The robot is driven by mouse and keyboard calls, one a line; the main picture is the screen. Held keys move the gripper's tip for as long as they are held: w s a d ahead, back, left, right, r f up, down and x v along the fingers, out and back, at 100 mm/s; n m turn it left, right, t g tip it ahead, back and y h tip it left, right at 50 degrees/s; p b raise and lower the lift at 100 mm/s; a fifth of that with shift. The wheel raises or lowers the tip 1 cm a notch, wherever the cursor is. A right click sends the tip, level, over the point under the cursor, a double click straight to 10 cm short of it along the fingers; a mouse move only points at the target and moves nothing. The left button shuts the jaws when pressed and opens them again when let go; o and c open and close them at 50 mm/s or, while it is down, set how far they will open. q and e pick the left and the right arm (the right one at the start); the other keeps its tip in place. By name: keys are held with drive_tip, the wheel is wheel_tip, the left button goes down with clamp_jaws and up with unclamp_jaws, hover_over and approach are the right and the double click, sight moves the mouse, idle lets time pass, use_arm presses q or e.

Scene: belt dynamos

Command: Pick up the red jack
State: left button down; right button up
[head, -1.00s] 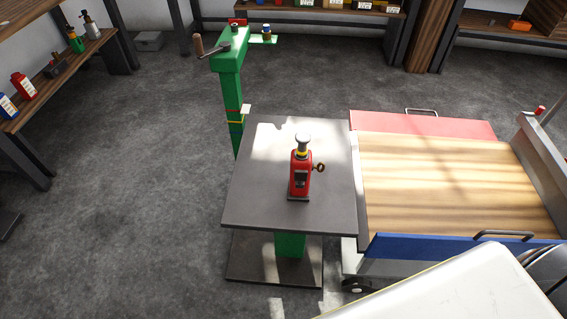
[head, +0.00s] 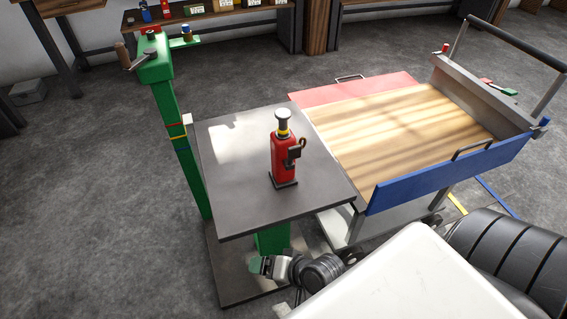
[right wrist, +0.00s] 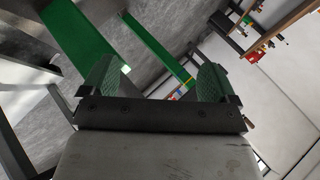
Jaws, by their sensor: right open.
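The red jack (head: 284,157) stands upright on the dark square top of a small table (head: 232,205), with a grey round head, a yellow ring and a dark fitting on its right side. My right gripper (head: 263,266) is low, below the table top's front edge and beside the green column, well apart from the jack. In the right wrist view its two green-padded fingers (right wrist: 155,78) are spread with nothing between them. The jack does not show in that view. My left gripper is not in view.
A green post (head: 174,125) with a crank stands at the table's left. A cart (head: 400,130) with wooden deck and red and blue flaps adjoins the table's right side. A shelf with boxes (head: 210,12) is at the back.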

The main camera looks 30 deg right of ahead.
drive_tip(key=w+d+r+m+t+b, duration=0.1)
drive_tip(key=w+d+r+m+t, duration=0.1)
drive_tip(key=w+r+m+t, duration=0.6)
drive_tip(key=m+t+h, duration=0.1)
drive_tip(key=m+h, duration=0.8)
drive_tip(key=m, duration=1.4)
approach(287, 174)
drive_tip(key=shift+b+x, duration=0.3)
drive_tip(key=shift+x, duration=0.9)
drive_tip(key=x, duration=0.4)
drive_tip(key=shift+w+d+r+p, duration=0.15)
drive_tip(key=shift+w+d+p, duration=0.05)
drive_tip(key=shift+w+p, duration=0.2)
drive_tip(key=x, duration=0.5)
drive_tip(key=shift+w, duration=0.35)
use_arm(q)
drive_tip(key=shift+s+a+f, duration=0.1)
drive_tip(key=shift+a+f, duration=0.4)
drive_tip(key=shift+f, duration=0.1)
use_arm(e)
clamp_jaws()
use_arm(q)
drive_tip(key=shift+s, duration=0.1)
